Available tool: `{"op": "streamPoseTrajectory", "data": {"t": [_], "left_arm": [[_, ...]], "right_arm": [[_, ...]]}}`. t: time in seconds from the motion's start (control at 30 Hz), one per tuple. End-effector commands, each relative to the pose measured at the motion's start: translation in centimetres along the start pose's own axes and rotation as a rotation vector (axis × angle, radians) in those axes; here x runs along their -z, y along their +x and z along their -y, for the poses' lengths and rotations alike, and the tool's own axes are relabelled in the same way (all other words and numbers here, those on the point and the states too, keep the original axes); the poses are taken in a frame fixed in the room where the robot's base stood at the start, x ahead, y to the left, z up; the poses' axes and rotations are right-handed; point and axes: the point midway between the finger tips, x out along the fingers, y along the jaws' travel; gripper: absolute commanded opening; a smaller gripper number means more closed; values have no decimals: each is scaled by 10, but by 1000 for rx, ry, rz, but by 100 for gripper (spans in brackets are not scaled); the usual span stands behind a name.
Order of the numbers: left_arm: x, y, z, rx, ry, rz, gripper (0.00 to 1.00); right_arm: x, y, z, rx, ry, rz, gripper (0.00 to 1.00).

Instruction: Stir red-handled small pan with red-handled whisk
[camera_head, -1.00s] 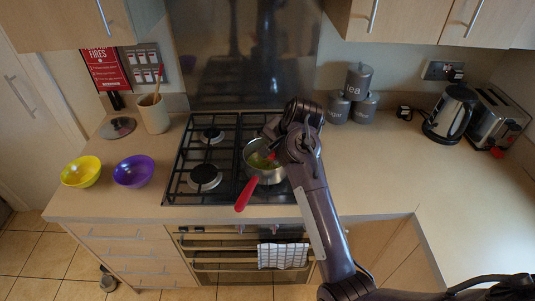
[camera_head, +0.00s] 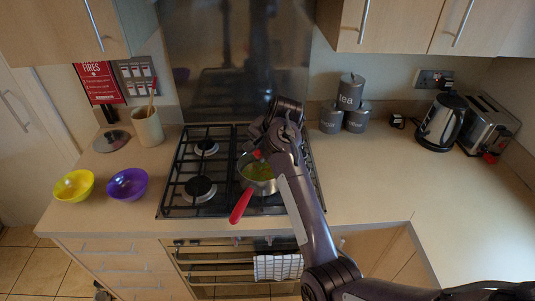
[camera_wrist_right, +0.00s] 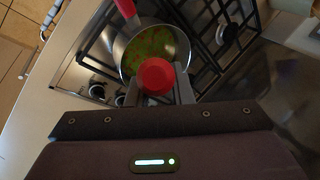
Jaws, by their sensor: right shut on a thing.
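The small pan (camera_head: 258,187) stands on the front right part of the hob, its red handle (camera_head: 241,206) pointing to the front left. Yellow-green contents show inside it, also in the right wrist view (camera_wrist_right: 150,48). My right gripper (camera_wrist_right: 157,90) is above the pan, shut on the red whisk handle (camera_wrist_right: 155,76), which shows end-on between the fingers. A bit of this red handle (camera_head: 257,154) shows in the head view. The whisk's wires are hidden, so I cannot tell how deep they reach. My left gripper is not in view.
The black gas hob (camera_head: 200,170) surrounds the pan. Yellow (camera_head: 73,187) and purple (camera_head: 127,185) bowls, a lid (camera_head: 112,141) and a utensil pot (camera_head: 147,127) stand to the left. Canisters (camera_head: 348,100), a kettle (camera_head: 440,122) and a toaster (camera_head: 488,124) stand right. The right counter is mostly clear.

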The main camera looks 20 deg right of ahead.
Motion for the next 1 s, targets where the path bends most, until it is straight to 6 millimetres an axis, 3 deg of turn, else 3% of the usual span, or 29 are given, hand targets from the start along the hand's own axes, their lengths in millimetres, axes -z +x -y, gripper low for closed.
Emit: {"op": "streamPoseTrajectory", "data": {"t": [0.43, 0.77, 1.0], "left_arm": [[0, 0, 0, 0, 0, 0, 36], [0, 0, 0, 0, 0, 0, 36], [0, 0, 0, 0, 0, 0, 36]], "right_arm": [[-23, 3, 12, -1, 0, -1, 0], [-44, -2, 5, 0, -1, -1, 0], [-52, -10, -10, -1, 0, -1, 0]]}}
